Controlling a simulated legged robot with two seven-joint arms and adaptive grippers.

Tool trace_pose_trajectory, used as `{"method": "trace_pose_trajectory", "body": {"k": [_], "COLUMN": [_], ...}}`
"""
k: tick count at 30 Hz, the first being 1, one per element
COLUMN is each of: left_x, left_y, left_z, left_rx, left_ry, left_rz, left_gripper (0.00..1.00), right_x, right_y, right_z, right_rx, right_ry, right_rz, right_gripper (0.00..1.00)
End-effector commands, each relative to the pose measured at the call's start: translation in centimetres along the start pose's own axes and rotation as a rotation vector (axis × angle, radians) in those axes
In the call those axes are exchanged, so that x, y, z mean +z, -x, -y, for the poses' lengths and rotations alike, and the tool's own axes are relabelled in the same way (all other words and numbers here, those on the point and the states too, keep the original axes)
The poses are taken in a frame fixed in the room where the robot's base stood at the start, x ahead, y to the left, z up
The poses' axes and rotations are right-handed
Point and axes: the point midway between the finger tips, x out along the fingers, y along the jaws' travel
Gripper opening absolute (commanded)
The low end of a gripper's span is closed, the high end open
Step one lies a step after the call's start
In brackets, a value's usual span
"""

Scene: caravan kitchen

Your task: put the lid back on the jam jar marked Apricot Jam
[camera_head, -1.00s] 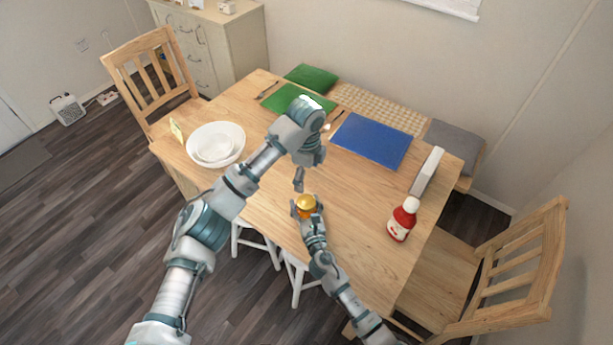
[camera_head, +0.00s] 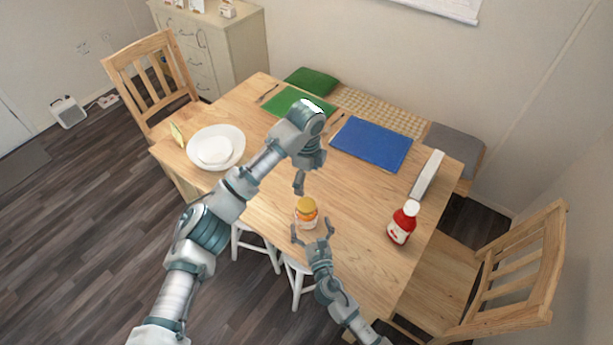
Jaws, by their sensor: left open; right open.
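The jam jar (camera_head: 307,217) stands upright on the wooden table near its front edge, with orange contents and a pale label too small to read. A golden lid (camera_head: 306,204) sits on top of it; I cannot tell whether it is fastened. My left gripper (camera_head: 299,188) is just above and behind the lid, pointing down, open and apart from it as far as I can see. My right gripper (camera_head: 312,231) is open and empty, in front of the jar, its fingers spread towards it.
A red bottle with a white cap (camera_head: 403,223) stands to the right. A blue mat (camera_head: 371,143) and green mat (camera_head: 290,105) lie at the back. Table between jar and bottle is clear.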

Motion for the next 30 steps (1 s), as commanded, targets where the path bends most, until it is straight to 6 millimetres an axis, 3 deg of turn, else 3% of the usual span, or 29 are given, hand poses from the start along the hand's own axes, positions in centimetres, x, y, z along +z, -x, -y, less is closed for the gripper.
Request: {"method": "trace_pose_trajectory", "body": {"k": [3, 9, 30], "left_x": [0.0, 0.0, 0.0], "left_y": [0.0, 0.0, 0.0], "left_z": [0.0, 0.1, 0.1], "left_rx": [0.000, 0.000, 0.000], "left_ry": [0.000, 0.000, 0.000], "left_rz": [0.000, 0.000, 0.000], "left_gripper": [0.91, 0.91, 0.91], "right_x": [-0.1, -0.1, -0.1], "right_y": [2.4, 4.8, 5.3], "right_z": [0.0, 0.0, 0.0], "right_rx": [0.001, 0.000, 0.000], "right_ry": [-0.001, -0.001, -0.001], "right_rz": [-0.002, -0.001, -0.001], "right_gripper": [1.00, 1.00, 1.00]}}
